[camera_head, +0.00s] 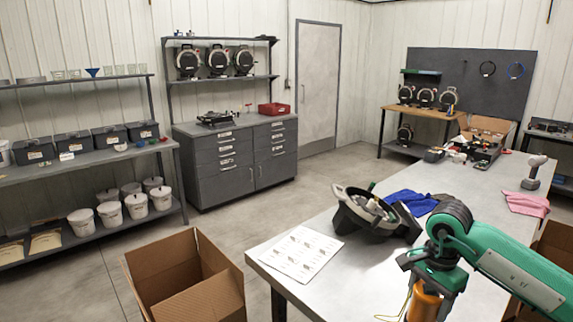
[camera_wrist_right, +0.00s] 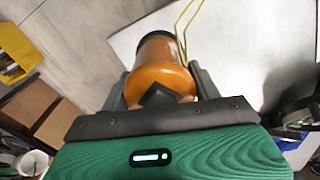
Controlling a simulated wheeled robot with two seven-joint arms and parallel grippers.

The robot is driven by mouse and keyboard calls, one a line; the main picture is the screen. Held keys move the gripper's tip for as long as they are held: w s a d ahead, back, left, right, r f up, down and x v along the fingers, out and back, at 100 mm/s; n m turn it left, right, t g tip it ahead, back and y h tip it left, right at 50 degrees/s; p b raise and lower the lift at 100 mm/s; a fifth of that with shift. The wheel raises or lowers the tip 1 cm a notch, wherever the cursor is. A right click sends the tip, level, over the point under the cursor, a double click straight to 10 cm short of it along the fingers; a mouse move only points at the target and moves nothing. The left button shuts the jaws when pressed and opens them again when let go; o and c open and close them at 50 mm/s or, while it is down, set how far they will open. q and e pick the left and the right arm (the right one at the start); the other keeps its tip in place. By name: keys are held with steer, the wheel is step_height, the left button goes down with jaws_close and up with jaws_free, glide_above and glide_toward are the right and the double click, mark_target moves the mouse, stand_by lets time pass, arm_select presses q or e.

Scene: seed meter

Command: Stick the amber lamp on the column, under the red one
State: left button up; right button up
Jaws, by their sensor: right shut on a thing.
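The amber lamp (camera_head: 424,303) is an orange cylinder, cut off by the bottom edge of the head view. My right gripper (camera_head: 436,280) is shut on it, above the near part of the grey table. In the right wrist view the lamp (camera_wrist_right: 162,72) sits between the two dark fingers of the right gripper (camera_wrist_right: 160,92), its dark end pointing away. A thin yellow-green wire (camera_wrist_right: 183,28) shows beside that end. I see neither the column nor a red lamp in either view. My left gripper is not in view.
A printed sheet (camera_head: 302,254) lies on the table (camera_head: 350,291) at its left edge. Beyond it are an opened seed meter (camera_head: 367,212), a blue cloth (camera_head: 411,202) and a pink cloth (camera_head: 526,203). An open cardboard box (camera_head: 187,277) stands left of the table.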

mark_target(419, 312)
steer(key=s+a+f+n, duration=0.9)
steer(key=s+f+n, duration=0.1)
steer(key=n, duration=0.2)
steer(key=shift+s+a+n, duration=0.4)
steer(key=w+d+r+m, duration=0.2)
steer(key=w+m, duration=0.1)
steer(key=w+d+r+m, duration=0.5)
steer(key=w+r+m, duration=0.1)
steer(key=m, duration=0.1)
steer(key=shift+w+d, duration=0.2)
steer(key=shift+d, duration=0.15)
steer(key=w+d+r+m, duration=0.3)
steer(key=d+r+m, duration=0.4)
steer(key=m, duration=0.1)
steer(key=shift+w+d+m, duration=0.2)
steer(key=shift+w+m, duration=0.2)
steer(key=shift+r, duration=0.1)
